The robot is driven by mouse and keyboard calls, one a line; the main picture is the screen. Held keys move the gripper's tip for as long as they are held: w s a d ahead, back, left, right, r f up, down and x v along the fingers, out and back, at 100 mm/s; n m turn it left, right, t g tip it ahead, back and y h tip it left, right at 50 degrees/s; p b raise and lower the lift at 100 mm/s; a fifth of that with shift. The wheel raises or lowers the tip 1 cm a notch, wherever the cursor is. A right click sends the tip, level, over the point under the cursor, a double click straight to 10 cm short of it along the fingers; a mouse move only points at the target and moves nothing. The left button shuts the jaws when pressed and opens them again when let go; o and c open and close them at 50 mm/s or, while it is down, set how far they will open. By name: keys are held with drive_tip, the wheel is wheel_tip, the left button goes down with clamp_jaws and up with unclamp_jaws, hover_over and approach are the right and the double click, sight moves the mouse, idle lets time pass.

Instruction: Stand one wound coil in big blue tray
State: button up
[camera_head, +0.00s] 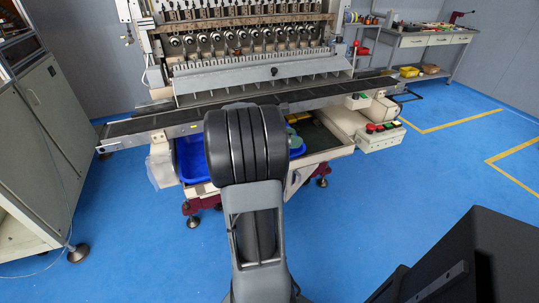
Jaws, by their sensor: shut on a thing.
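A blue tray (193,160) sits low under the front of the coil winder, left of centre. My arm covers its middle and right part. A strip of blue (298,152) shows at the right side of my arm, with a small greenish thing (294,138) just above it; I cannot tell what that is. My gripper is hidden behind my own arm link, so its fingers and anything in them are out of sight. No wound coil can be made out clearly.
The coil winder (250,75) stands ahead with a long dark rail (330,93) across its front. A control box with buttons (380,137) juts out at right. A grey cabinet (50,110) stands at left. A workbench (430,40) is at back right. Blue floor (400,190) is free at right.

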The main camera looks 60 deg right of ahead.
drive_tip(key=w+f, duration=0.4)
drive_tip(key=w+d+f+b, duration=0.1)
drive_tip(key=w+f, duration=0.1)
drive_tip(key=shift+w+f, duration=0.15)
drive_tip(key=shift+w, duration=0.1)
drive_tip(key=shift+w+f+b, duration=0.15)
drive_tip(key=shift+f+b, duration=0.15)
drive_tip(key=shift+f, duration=0.65)
drive_tip(key=shift+w+f+b, duration=0.1)
drive_tip(key=shift+f+b, duration=0.2)
drive_tip(key=shift+f, duration=0.6)
drive_tip(key=shift+f, duration=0.1)
